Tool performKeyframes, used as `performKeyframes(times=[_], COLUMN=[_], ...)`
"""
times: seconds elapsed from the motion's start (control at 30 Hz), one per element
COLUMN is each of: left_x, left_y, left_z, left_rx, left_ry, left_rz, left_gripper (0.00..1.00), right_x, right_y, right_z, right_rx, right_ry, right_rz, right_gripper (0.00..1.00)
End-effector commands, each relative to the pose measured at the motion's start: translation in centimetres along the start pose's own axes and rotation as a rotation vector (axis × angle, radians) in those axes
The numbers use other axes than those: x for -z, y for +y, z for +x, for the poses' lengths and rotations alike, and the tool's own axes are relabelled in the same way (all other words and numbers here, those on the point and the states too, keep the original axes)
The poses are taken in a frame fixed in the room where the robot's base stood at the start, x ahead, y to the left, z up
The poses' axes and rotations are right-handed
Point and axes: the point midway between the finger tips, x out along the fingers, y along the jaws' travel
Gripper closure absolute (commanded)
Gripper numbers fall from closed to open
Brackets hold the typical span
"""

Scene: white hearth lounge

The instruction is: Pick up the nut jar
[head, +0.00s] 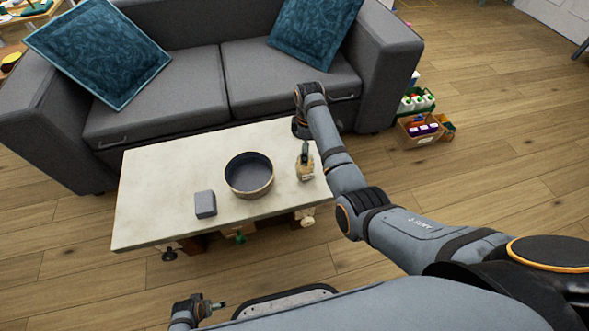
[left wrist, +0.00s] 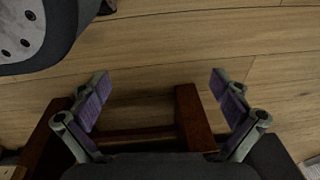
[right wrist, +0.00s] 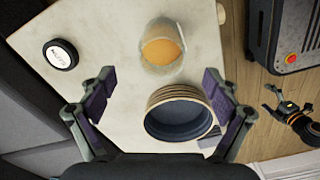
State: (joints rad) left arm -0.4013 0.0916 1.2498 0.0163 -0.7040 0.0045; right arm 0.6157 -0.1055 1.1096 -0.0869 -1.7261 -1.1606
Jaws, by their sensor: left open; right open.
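A tan-filled clear vessel (head: 305,171) stands at the right end of the pale table. In the right wrist view it is a clear round vessel with orange contents (right wrist: 162,48). I cannot tell for certain which is the nut jar. My right gripper (right wrist: 158,78) is open and empty above the table, its fingers apart from both. My left gripper (left wrist: 160,80) is open and empty, low over the floor in front of the table.
A dark round bowl (head: 249,175) and a small grey box (head: 205,204) sit on the table (head: 150,190). The bowl is close beside the clear vessel. A grey sofa (head: 185,85) stands behind. Brown wooden bars (left wrist: 190,115) lie below my left gripper. The table's left part is clear.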

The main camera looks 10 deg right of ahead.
Motion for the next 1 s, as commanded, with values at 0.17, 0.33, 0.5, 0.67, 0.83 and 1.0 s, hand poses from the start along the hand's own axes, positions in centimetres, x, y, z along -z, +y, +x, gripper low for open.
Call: performKeyframes(times=[0.17,0.33,0.5,0.67,0.83,1.0], left_x=[0.5,2.5,3.3,3.6,5.1,6.1], left_y=[0.2,0.7,1.0,1.1,1.7,2.2], left_z=[-0.2,-2.0,-3.3,-3.7,-6.0,-8.8], left_rx=[-0.003,-0.014,-0.02,-0.022,-0.035,-0.048], left_ry=[0.0,-0.003,-0.009,-0.01,-0.01,-0.016], left_rz=[-0.001,-0.003,-0.003,-0.003,-0.002,0.0], left_gripper=[0.0,0.0,0.0,0.0,0.0,0.0], right_x=[0.0,0.0,0.0,0.0,0.0,0.0], right_y=[0.0,0.0,0.0,0.0,-0.2,-0.3], right_z=[1.1,4.1,5.3,5.7,8.2,10.1], right_rx=[0.004,0.003,0.001,0.002,0.003,0.002], right_ry=[-0.002,-0.002,-0.001,-0.001,-0.002,-0.001], right_rz=[-0.008,-0.006,-0.005,-0.004,-0.004,-0.004], right_gripper=[0.11,0.11,0.11,0.11,0.11,0.11])
